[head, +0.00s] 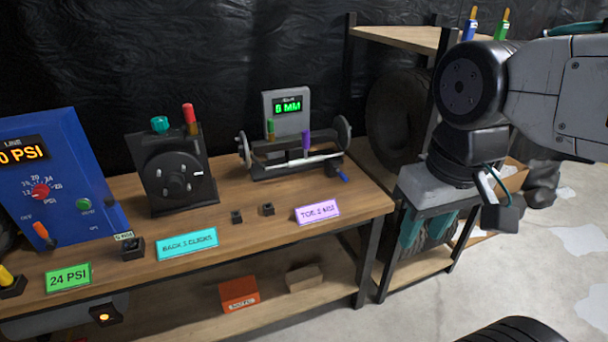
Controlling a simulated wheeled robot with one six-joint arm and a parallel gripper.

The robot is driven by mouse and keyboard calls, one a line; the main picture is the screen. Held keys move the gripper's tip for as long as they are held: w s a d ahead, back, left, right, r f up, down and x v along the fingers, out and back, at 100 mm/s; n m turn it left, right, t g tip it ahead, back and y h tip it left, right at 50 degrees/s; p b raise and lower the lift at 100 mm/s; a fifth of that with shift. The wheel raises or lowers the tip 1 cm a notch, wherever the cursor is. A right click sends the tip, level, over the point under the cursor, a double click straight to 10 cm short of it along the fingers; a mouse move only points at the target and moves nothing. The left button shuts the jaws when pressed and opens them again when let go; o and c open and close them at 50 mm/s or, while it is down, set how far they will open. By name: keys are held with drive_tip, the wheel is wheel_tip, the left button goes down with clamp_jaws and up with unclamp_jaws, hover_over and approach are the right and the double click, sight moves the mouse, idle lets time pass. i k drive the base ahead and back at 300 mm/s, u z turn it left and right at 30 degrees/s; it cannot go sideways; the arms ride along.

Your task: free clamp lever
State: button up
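A toe gauge (287,124) with a green "0 MM" display stands at the back right of the bench. Its dark frame carries a long bar with round end discs. A purple upright lever (306,140) and a green-and-brown pin (271,130) stand on the frame. A blue-tipped lever (342,177) sticks out at its lower right. I cannot tell which of these is the clamp lever. My gripper (427,232) points down beyond the bench's right end, right of the gauge and apart from it. Its teal fingers look apart, with nothing seen between them.
A black dial box (172,171) with teal and red knobs and a blue PSI panel (62,185) stand on the wooden bench (235,190). Two small black blocks and label cards lie in front. A shelf rack (405,38) with tires stands behind my arm.

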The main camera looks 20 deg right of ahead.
sight(336, 168)
drive_tip(key=u, duration=0.15)
drive_tip(key=i, duration=0.65)
drive_tip(key=z, duration=0.6)
drive_tip(key=i, duration=0.6)
drive_tip(key=z, duration=0.55)
